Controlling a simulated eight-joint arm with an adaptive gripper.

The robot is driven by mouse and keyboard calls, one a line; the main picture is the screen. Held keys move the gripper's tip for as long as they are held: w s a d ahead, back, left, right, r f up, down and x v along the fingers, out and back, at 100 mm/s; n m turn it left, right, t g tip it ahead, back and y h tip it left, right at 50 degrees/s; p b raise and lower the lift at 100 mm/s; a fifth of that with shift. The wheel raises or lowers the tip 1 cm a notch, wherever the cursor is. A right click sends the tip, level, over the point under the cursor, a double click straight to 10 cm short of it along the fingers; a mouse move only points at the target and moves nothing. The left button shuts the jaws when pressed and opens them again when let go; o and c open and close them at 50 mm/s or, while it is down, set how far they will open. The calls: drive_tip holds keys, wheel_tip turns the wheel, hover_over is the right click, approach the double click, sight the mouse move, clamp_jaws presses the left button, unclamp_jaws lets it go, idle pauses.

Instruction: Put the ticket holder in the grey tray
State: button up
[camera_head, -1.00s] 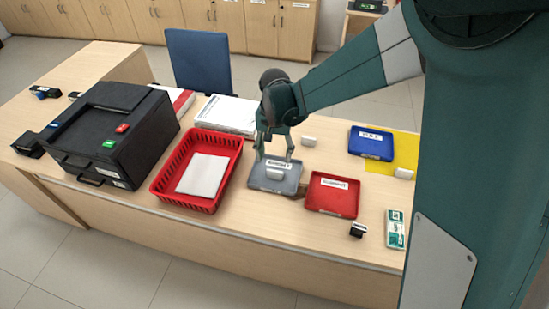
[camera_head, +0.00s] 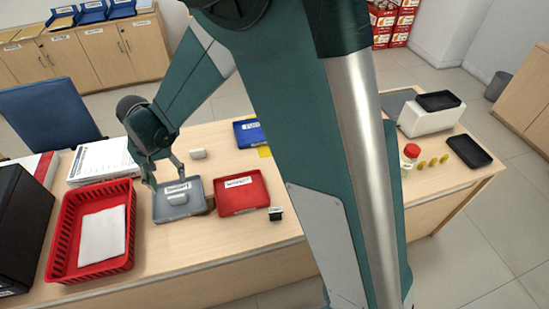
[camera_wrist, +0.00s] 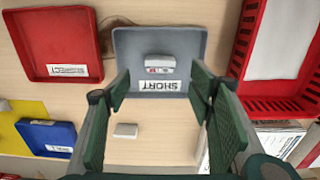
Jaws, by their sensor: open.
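A small white block with a marked front, which looks like the ticket holder (camera_head: 178,199), sits inside the grey tray (camera_head: 163,215). In the wrist view the holder (camera_wrist: 160,62) stands clear of the walls of the grey tray (camera_wrist: 128,42), behind the tray's "SHORT" label. My gripper (camera_head: 164,178) is open and empty at the far edge of the tray, with the holder apart from its fingers. In the wrist view the fingers of my gripper (camera_wrist: 160,90) are spread wide on either side of the view.
A similar white block (camera_head: 198,154) stands on the counter behind the tray. A red tray (camera_head: 241,204) is close on the right, and a red basket (camera_head: 62,235) on the left. A blue tray (camera_head: 247,125) lies farther back. A small black-and-white item (camera_head: 276,214) is near the front.

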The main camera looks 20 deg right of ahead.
drive_tip(key=s+d+r+t+y, duration=0.1)
drive_tip(key=s+d+r+t, duration=0.15)
drive_tip(key=d+r, duration=0.7)
drive_tip(key=s+d+r+t, duration=0.1)
drive_tip(key=s+d+r, duration=0.2)
drive_tip(key=d+r, duration=0.7)
drive_tip(key=s+d+t, duration=0.2)
drive_tip(key=s+d, duration=0.6)
drive_tip(key=d, duration=0.2)
drive_tip(key=s+d+t+h, duration=0.1)
drive_tip(key=s+d, duration=0.6)
drive_tip(key=d, duration=0.3)
drive_tip(key=shift+s+d+r+t, duration=0.2)
drive_tip(key=shift+s+r+t, duration=0.15)
